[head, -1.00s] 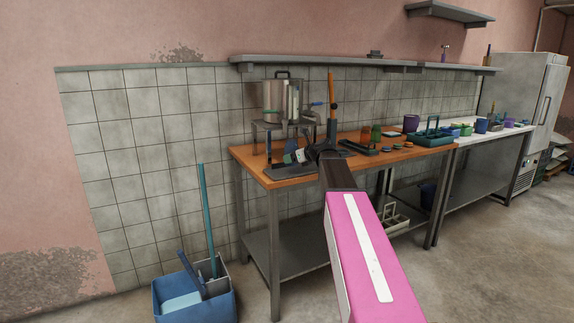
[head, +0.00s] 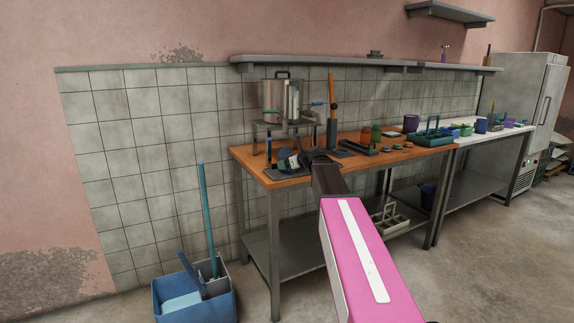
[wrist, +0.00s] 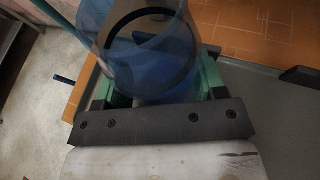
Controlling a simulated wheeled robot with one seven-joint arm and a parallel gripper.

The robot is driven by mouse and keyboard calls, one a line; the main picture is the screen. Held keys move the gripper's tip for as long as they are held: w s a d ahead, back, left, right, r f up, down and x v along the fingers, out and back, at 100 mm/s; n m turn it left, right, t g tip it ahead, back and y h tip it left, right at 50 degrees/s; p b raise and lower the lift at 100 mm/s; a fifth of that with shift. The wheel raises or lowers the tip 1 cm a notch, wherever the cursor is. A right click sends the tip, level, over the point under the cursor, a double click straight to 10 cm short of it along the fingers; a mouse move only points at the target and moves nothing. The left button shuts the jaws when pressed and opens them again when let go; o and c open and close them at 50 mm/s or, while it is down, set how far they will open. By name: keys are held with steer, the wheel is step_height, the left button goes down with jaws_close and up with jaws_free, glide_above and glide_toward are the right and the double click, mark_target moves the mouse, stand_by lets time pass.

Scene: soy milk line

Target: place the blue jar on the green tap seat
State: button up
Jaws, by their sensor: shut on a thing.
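The blue jar is see-through with a dark band; it fills the top middle of the wrist view (wrist: 150,60). My gripper (wrist: 157,82) is shut on it, with a green-edged finger on each side. In the head view my gripper (head: 296,161) is over the left end of the orange table, in front of the steel pot's stand. The jar is small and mostly hidden there. I cannot make out the green tap seat clearly in either view, nor whether the jar touches anything below.
A steel pot (head: 281,101) stands on a raised stand behind my gripper. An orange-handled upright tool (head: 332,100) stands just right. The orange table (head: 265,179) holds a teal crate (head: 430,138) farther right. A blue bucket (head: 195,297) stands on the floor at left.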

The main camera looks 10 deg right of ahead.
steer(key=o, duration=0.9)
steer(key=shift+o, duration=0.2)
steer(key=shift+r, duration=0.15)
steer(key=v, duration=1.2)
